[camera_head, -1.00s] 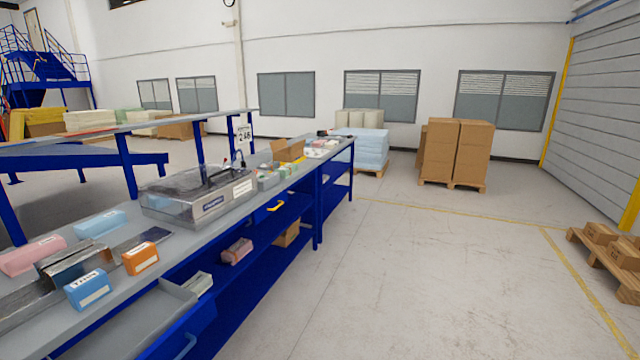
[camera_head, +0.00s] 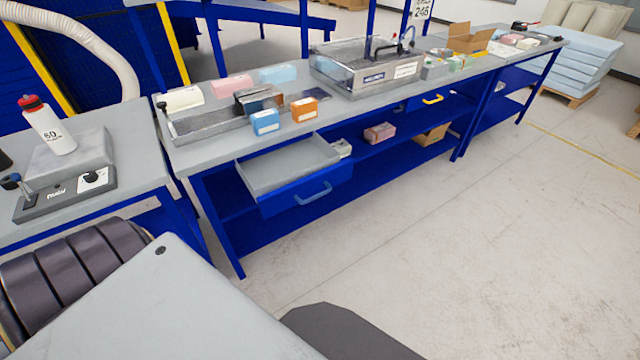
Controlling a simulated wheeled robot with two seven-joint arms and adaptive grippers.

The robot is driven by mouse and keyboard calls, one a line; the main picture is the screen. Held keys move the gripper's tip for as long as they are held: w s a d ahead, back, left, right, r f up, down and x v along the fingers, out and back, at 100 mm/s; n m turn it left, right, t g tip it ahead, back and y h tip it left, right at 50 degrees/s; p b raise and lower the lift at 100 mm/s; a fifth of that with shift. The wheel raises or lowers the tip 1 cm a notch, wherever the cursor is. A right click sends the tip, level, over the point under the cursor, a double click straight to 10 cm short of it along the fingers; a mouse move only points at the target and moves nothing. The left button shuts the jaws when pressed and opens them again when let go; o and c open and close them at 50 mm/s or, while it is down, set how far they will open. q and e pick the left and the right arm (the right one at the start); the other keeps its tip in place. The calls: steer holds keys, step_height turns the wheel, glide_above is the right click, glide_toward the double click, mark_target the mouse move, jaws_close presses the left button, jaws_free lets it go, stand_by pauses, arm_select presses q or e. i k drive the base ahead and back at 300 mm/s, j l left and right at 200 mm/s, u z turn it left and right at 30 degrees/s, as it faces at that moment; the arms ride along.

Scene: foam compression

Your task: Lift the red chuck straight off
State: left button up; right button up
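Neither gripper shows in the head view. The bottle stands upright on a grey metal block (camera_head: 85,150) on the left bench. I cannot tell a separate red chuck from this distance. A pinkish-red block (camera_head: 379,132) lies on the lower shelf of the long bench.
A long blue-framed bench (camera_head: 215,135) carries orange, blue, pink and cream blocks and a clear-covered machine (camera_head: 365,68). Its drawer (camera_head: 300,188) stands open. A grey device with a dial (camera_head: 65,195) sits on the left bench.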

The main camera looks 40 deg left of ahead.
mark_target(34, 103)
steer(key=u, duration=2.8)
